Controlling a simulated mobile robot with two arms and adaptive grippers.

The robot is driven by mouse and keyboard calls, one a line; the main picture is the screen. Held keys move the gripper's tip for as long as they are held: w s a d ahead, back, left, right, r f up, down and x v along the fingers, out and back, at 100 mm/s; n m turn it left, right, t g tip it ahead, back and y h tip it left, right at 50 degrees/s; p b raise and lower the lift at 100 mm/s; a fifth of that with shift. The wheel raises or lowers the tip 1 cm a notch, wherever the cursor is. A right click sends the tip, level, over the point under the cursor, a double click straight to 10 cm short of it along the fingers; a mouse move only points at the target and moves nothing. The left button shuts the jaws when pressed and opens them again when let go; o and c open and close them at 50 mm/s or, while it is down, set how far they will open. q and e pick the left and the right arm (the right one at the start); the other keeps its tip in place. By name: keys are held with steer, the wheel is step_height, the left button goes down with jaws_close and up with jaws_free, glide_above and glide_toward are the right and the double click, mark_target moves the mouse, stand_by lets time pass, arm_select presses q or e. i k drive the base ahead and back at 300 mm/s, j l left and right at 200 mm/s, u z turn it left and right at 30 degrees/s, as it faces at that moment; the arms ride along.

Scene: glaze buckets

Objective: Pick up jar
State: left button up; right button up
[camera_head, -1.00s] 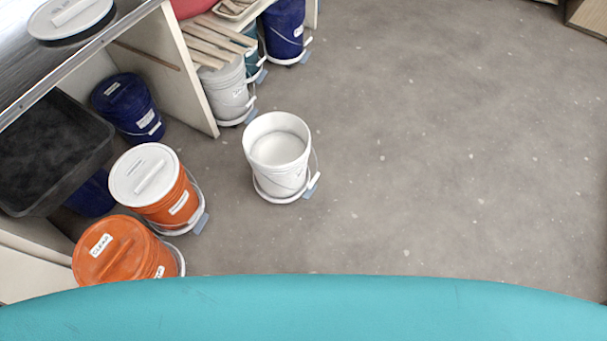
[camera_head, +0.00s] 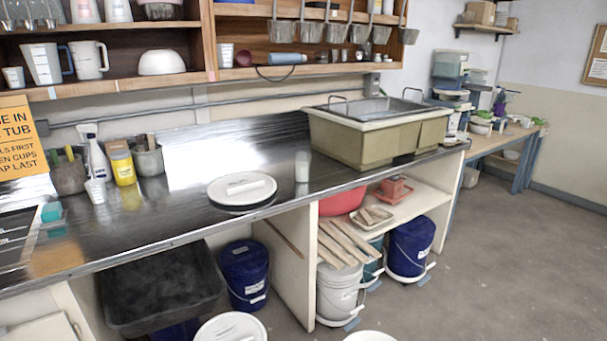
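On the dark metal counter (camera_head: 180,215), a small whitish, translucent jar-like cylinder (camera_head: 302,166) stands upright behind and right of a round white lid (camera_head: 242,188). A yellow jar (camera_head: 123,168) with a dull lid stands farther left, between a white spray bottle (camera_head: 92,155) and a grey pot of tools (camera_head: 148,158). I cannot tell which of these is the task's jar. Neither of my grippers is in view.
A large beige tub (camera_head: 375,135) stands on the counter's right part. Shelves with jugs and a white bowl (camera_head: 162,61) hang above. Below are a black bin (camera_head: 160,285) and several buckets, including a blue one (camera_head: 410,245). Open floor (camera_head: 500,260) lies at right.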

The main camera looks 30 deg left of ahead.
mark_target(302, 168)
steer(key=i+l+z, duration=0.8)
steer(key=i+l, duration=0.2)
steer(key=i+l+z, duration=0.25)
steer(key=i+z, duration=0.15)
steer(key=i, duration=0.15)
steer(key=i+j+u, duration=0.1)
steer(key=i+u, duration=0.3)
steer(key=i, duration=0.2)
steer(key=i+u, duration=0.45)
steer(key=i+l+u, duration=0.4)
steer(key=i, duration=0.25)
